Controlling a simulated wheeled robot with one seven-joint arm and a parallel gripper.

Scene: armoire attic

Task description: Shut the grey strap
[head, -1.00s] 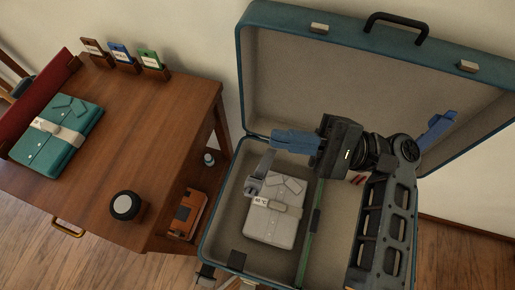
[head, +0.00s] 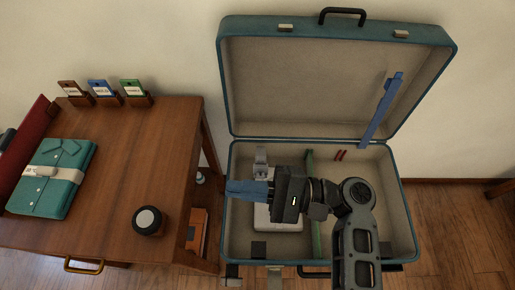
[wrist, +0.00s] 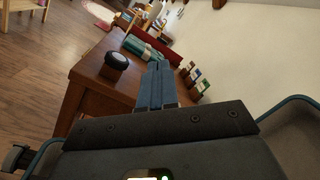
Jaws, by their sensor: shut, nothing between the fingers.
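The teal suitcase (head: 233,150) stands open with its lid up. The grey strap (head: 261,158) is at the back left of the tray, raised from the back side and not lying across. A pale folded garment (head: 284,226) lies below it, partly hidden by my arm. My gripper (head: 232,190) points left, with its blue fingers shut and empty. It is above the tray's left side, in front of the grey strap in the picture, with the tips near the left rim. The fingers also show in the wrist view (wrist: 155,85), pointing towards the desk. The strap is not clear there.
A green strap (head: 309,165) runs across the tray's middle, and a blue strap (head: 381,110) stands raised at the right. The wooden desk (head: 120,180) is close on the left, with a black round object (head: 148,221) and a teal folded garment (head: 50,180) on it.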

